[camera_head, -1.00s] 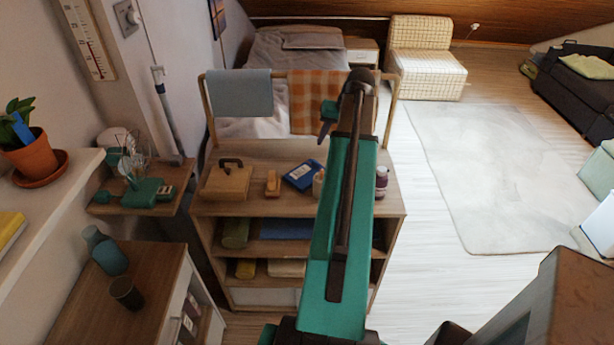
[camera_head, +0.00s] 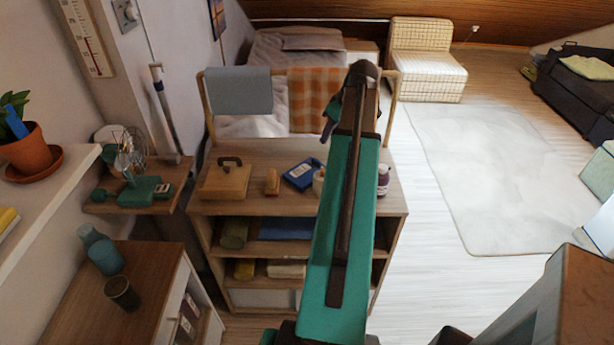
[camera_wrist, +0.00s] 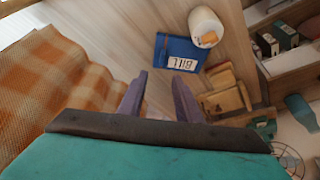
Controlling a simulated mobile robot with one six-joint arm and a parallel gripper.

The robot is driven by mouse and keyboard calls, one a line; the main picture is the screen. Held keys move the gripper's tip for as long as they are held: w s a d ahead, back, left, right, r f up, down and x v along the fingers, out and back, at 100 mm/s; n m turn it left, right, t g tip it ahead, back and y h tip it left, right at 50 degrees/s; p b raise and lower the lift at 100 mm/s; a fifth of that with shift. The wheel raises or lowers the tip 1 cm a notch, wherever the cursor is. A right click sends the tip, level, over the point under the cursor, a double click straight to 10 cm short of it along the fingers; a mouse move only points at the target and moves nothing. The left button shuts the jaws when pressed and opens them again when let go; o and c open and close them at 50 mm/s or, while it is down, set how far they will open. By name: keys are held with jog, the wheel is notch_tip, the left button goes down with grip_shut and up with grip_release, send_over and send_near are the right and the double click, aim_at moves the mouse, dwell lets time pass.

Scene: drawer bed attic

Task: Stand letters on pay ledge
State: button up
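A flat blue item (camera_wrist: 180,52) with a white label reading "BILL" lies on the wooden top in the wrist view. It also shows in the head view as a blue rectangle (camera_head: 302,174) on the shelf unit's top. My gripper (camera_wrist: 158,84) is open and empty in the wrist view. Its two purple-grey fingers stand apart, with the blue item beyond them. In the head view the gripper is mostly hidden behind my arm. I cannot tell which surface is the pay ledge, and no separate letters are clearly identifiable.
The shelf unit's top (camera_head: 250,211) also holds a wooden box (camera_head: 225,182) and a purple jar (camera_head: 383,180). A white cup (camera_wrist: 206,24) stands beside the blue item. Plaid cloth (camera_wrist: 55,70) hangs nearby. A fan (camera_head: 133,160) stands on a wall shelf at left.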

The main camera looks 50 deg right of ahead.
dwell(0.3)
jog(key=p, duration=0.2)
send_over(317, 160)
jog(key=s, duration=0.2)
jog(key=shift+s+a+f, duration=0.1)
jog(key=shift+f, duration=3.85)
jog(key=shift+f, duration=0.1)
jog(key=shift+p+x, duration=1)
jog(key=shift+x, duration=0.25)
jog(key=shift+a+p+x, duration=0.2)
jog(key=shift+p+x, duration=0.15)
jog(key=shift+x, duration=0.95)
jog(key=shift+s, duration=0.15)
grip_shut()
